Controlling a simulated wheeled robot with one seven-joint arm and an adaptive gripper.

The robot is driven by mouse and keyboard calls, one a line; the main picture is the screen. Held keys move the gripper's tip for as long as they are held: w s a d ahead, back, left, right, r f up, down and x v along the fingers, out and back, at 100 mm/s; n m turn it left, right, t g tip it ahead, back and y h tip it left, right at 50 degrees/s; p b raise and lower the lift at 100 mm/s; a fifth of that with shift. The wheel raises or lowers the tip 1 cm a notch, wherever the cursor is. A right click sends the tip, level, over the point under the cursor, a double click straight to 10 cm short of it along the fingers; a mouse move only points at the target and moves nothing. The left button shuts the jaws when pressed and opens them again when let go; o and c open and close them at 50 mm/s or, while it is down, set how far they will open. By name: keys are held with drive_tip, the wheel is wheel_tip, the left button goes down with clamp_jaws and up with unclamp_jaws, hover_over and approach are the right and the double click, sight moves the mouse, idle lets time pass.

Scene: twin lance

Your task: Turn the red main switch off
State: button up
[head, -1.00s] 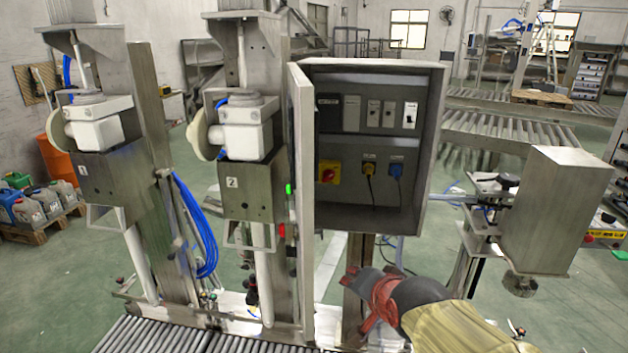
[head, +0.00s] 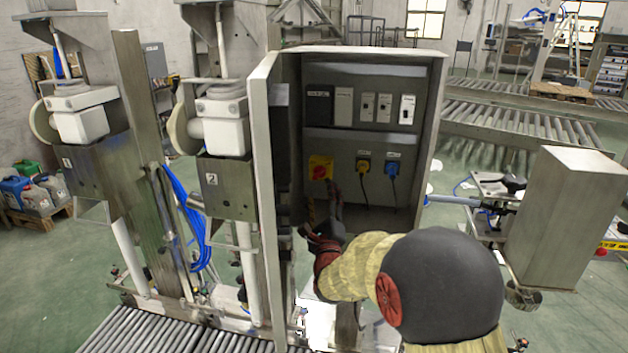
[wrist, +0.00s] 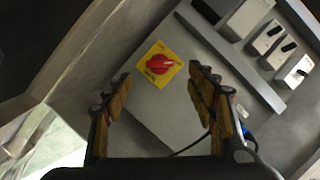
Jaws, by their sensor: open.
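The red main switch (head: 319,171) is a red knob on a yellow plate, on the back panel of the open cabinet, lower left. In the wrist view the switch (wrist: 160,64) lies ahead of my fingers, near the middle between them, with its red handle turned roughly level in that tilted picture. My gripper (head: 322,205) is at the cabinet's opening, just below the switch in the head view. In the wrist view my gripper (wrist: 160,88) is open, its two padded fingers apart and empty. The fingers do not appear to touch the switch.
The grey cabinet (head: 436,105) has its door (head: 265,200) swung open on the left, close to my gripper. Yellow (head: 363,167) and blue (head: 392,170) plugs with cables sit right of the switch. A row of breakers (head: 367,106) is above.

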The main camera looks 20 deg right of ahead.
sight(318, 175)
drive_tip(key=b+x, duration=0.1)
drive_tip(key=x, duration=0.6)
drive_tip(key=shift+c, duration=0.6)
drive_tip(key=c, duration=1)
